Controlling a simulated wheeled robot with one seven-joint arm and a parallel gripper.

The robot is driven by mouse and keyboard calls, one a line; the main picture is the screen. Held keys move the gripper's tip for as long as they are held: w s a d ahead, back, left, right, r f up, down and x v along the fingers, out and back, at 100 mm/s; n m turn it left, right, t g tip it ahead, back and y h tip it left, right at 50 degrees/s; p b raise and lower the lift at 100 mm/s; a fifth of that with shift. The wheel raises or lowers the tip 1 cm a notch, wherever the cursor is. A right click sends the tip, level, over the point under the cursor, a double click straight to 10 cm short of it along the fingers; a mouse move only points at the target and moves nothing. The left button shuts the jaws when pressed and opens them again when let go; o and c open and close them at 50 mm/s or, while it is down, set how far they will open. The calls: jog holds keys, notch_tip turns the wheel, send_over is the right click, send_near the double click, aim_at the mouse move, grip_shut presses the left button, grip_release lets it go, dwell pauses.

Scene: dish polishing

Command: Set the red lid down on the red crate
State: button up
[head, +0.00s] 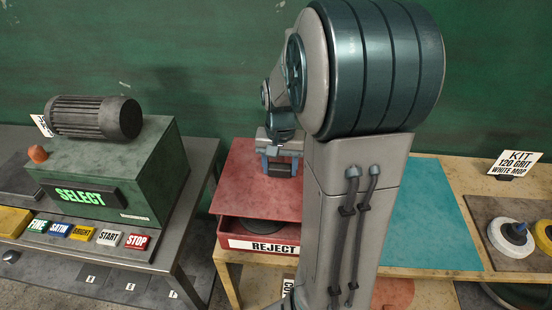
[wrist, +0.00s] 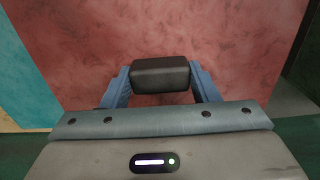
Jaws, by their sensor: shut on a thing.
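The red lid (head: 255,192) is a flat red panel with a dark block-shaped handle (wrist: 161,75) on top. My gripper (head: 281,165) is shut on this handle, with one blue finger on each side of it. The lid lies over the red crate (head: 262,232), which has a white REJECT label on its front. A gap shows between the lid's front edge and the crate's front wall, and a dark round thing shows inside. I cannot tell whether the lid touches the crate at the back. In the wrist view the lid (wrist: 220,40) fills most of the picture.
The crate stands on a wooden table (head: 450,180) with a teal mat (head: 425,225) to the right. A green machine (head: 110,180) with several labelled buttons stands on a grey bench at left.

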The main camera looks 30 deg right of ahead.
aim_at(279, 167)
jog(key=shift+s+a+f+b, duration=0.1)
jog(key=shift+f+b, duration=0.3)
jog(key=shift+f, duration=0.3)
notch_tip(279, 167, down, 6)
jog(key=b, duration=0.5)
jog(key=shift+f, duration=0.25)
jog(key=o, duration=1.3)
jog(key=shift+r, duration=0.1)
notch_tip(279, 167, up, 14)
jog(key=shift+f+b, duration=0.15)
jog(key=shift+b, duration=0.25)
